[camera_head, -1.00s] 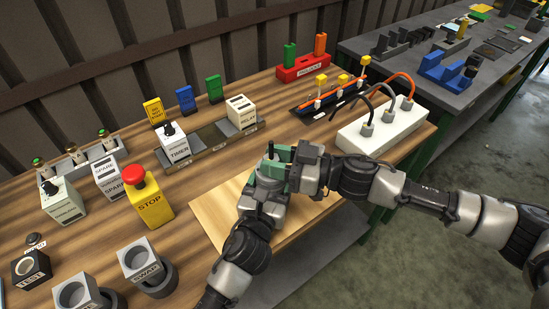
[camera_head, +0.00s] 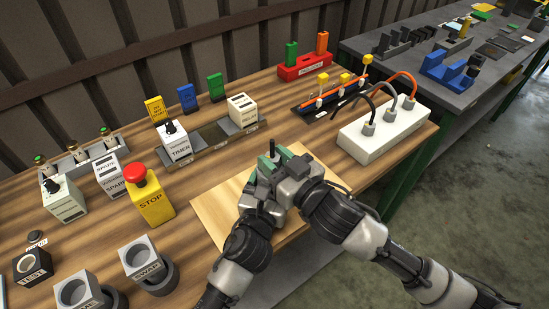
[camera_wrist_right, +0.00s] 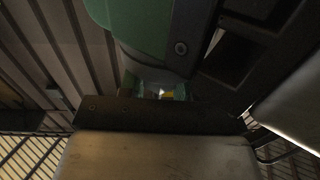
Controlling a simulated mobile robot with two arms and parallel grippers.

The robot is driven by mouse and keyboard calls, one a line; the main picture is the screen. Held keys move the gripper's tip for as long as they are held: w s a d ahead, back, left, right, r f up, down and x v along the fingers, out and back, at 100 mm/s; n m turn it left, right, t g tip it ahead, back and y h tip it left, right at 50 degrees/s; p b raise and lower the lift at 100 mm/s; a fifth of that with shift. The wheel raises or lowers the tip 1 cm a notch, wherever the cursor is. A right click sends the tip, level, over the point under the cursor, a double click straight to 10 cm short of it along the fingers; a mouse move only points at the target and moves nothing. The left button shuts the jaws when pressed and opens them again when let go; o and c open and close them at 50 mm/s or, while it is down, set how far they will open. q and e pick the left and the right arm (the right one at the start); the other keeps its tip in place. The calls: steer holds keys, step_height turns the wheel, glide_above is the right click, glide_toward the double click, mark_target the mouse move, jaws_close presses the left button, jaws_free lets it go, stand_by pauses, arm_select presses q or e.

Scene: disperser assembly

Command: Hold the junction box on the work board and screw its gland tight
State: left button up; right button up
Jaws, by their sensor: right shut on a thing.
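The green junction box (camera_head: 265,167) stands on the pale wooden work board (camera_head: 216,212), mostly covered by my two grippers. A short dark stub (camera_head: 275,148) sticks up at its top. My left gripper (camera_head: 262,186) is close against the near side of the box; its fingertips are hidden. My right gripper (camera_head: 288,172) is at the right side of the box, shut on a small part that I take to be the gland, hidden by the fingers. In the right wrist view a large green surface (camera_wrist_right: 140,22) fills the top, and the dark gripper parts hide the contact.
A white socket block (camera_head: 378,137) with cables stands right of the board. A yellow STOP button box (camera_head: 153,206) and the SWAP holder (camera_head: 139,256) stand left. The timer (camera_head: 176,146) and relay (camera_head: 243,111) modules sit on a rail behind.

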arm_select(q)
steer(key=shift+s+d, duration=0.1)
steer(key=shift+d, duration=0.05)
arm_select(e)
steer(key=shift+r, duration=0.1)
steer(key=o, duration=0.9)
steer(key=shift+o, duration=0.2)
steer(key=shift+d, duration=0.1)
steer(key=v, duration=1.2)
